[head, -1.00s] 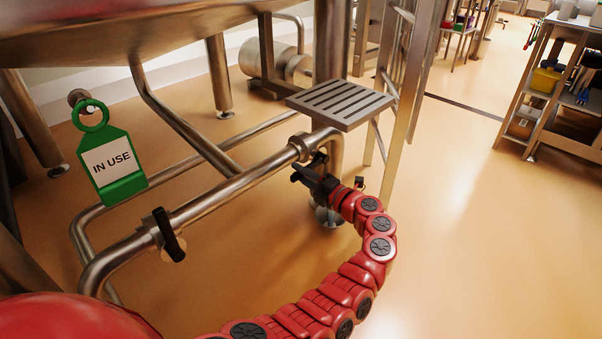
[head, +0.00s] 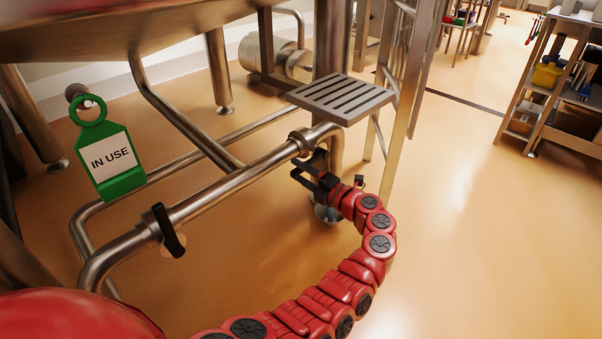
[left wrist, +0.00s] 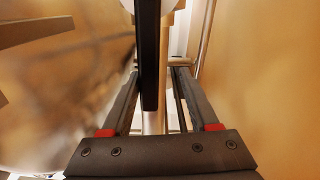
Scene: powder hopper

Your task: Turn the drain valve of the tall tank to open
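The tall tank's steel underside (head: 110,25) fills the upper left of the head view. Below it runs a steel pipe (head: 225,186). A black valve handle (head: 168,232) sits on the pipe's near part. Another black handle (left wrist: 148,60) shows in the left wrist view, standing between my fingers, nearer the left one. My left gripper (head: 306,172) is by the pipe's far end, below the grated step. Its fingers (left wrist: 158,100) are apart, with gaps to the handle. In the head view the gripper partly hides that handle. My right gripper is not in view.
A green "IN USE" tag (head: 110,160) hangs at the left. A grated step (head: 340,96) juts out just above my left gripper. Steel ladder rails (head: 405,85) stand behind it. A shelf cart (head: 552,90) is at the far right. The floor (head: 480,240) at the right is clear.

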